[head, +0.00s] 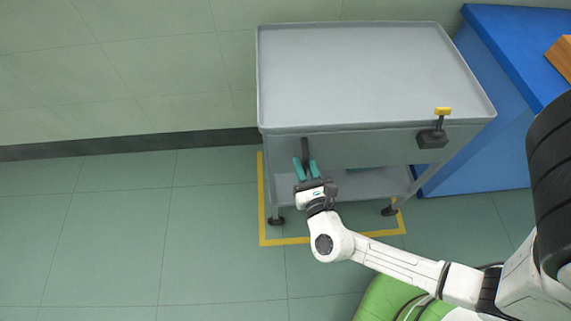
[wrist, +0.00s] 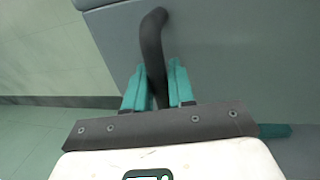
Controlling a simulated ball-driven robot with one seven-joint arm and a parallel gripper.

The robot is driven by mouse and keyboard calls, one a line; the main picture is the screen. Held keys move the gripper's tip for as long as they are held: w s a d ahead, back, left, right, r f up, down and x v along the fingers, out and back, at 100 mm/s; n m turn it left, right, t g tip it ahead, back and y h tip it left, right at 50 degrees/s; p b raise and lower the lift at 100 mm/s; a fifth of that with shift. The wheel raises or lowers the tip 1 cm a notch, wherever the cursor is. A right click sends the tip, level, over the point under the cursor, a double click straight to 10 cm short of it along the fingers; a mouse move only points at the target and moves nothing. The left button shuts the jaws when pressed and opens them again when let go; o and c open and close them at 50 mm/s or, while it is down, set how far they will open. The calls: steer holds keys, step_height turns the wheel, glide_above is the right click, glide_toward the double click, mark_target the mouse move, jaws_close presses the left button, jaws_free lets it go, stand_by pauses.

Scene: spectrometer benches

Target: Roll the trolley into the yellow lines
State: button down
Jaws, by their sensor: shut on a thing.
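The grey trolley (head: 365,75) stands against the wall with an empty top tray and a lower shelf. Yellow lines (head: 263,205) on the floor show along its left side and front; the visible front wheels stand inside them, and the rear wheels are hidden. My gripper (head: 306,170) is at the left part of the trolley's front. Its teal fingers are shut on the dark upright handle (head: 305,146). In the wrist view the curved black handle (wrist: 154,45) runs between the two fingers.
A yellow-topped lever on a black block (head: 433,138) sits at the trolley's front right. A blue bench (head: 500,60) stands close to the trolley's right side, with a wooden item (head: 562,57) on it. The floor (head: 120,230) at left is clear.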

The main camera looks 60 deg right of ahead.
steer(key=shift+s+d, duration=0.4)
steer(key=shift+s, duration=0.15)
steer(key=shift+s+d, duration=0.1)
steer(key=c, duration=1.1)
jaws_free()
steer(key=v, duration=1.1)
steer(key=shift+b, duration=0.35)
steer(key=shift+d, duration=0.1)
